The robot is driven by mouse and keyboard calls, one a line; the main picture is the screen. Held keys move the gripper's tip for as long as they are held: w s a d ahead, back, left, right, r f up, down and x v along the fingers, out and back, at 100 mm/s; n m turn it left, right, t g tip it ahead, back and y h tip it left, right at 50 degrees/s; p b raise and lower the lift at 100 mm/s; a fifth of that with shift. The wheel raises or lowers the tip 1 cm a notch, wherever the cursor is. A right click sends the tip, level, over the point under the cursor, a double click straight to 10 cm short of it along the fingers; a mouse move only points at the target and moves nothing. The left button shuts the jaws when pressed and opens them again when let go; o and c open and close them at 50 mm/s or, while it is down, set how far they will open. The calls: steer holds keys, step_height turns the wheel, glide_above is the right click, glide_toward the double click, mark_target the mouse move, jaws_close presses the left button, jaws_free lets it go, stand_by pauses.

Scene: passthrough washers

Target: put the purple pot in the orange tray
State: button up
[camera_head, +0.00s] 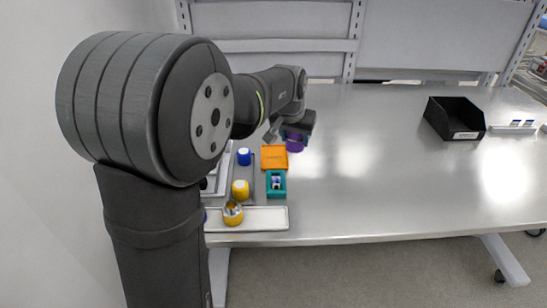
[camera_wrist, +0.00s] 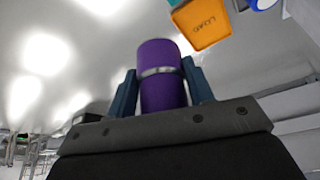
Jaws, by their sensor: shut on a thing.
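The purple pot (camera_wrist: 160,92) is a purple cylinder with a silvery band around its middle. My gripper (camera_wrist: 162,95) is shut on it, with one blue-grey finger on each side. In the head view the pot (camera_head: 295,144) shows below my gripper (camera_head: 292,136), just right of the orange tray. The orange tray (camera_head: 274,157) is a small square tray on the table. It also shows at the top of the wrist view (camera_wrist: 203,22), apart from the pot. The pot's lower end is partly hidden in the head view.
A teal holder (camera_head: 276,190) stands just in front of the orange tray. A blue-and-white pot (camera_head: 244,157) and yellow pots (camera_head: 240,189) stand to its left. A pale tray (camera_head: 265,218) lies near the front edge. A black bin (camera_head: 433,118) stands far right; the table between is clear.

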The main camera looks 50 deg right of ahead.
steer(key=shift+s+d+f, duration=0.2)
steer(key=shift+s+d, duration=0.2)
steer(key=shift+s, duration=0.1)
steer(key=shift+s+d+f, duration=0.15)
steer(key=shift+s+d, duration=0.25)
steer(key=shift+s, duration=0.1)
steer(key=shift+w+d+f, duration=0.1)
steer(key=shift+w+f, duration=0.1)
steer(key=shift+f, duration=0.05)
glide_toward(276, 161)
steer(key=shift+w+d, duration=0.4)
steer(key=shift+d, duration=0.35)
steer(key=shift+f, duration=2)
steer(key=shift+f, duration=0.1)
steer(key=o, duration=1.1)
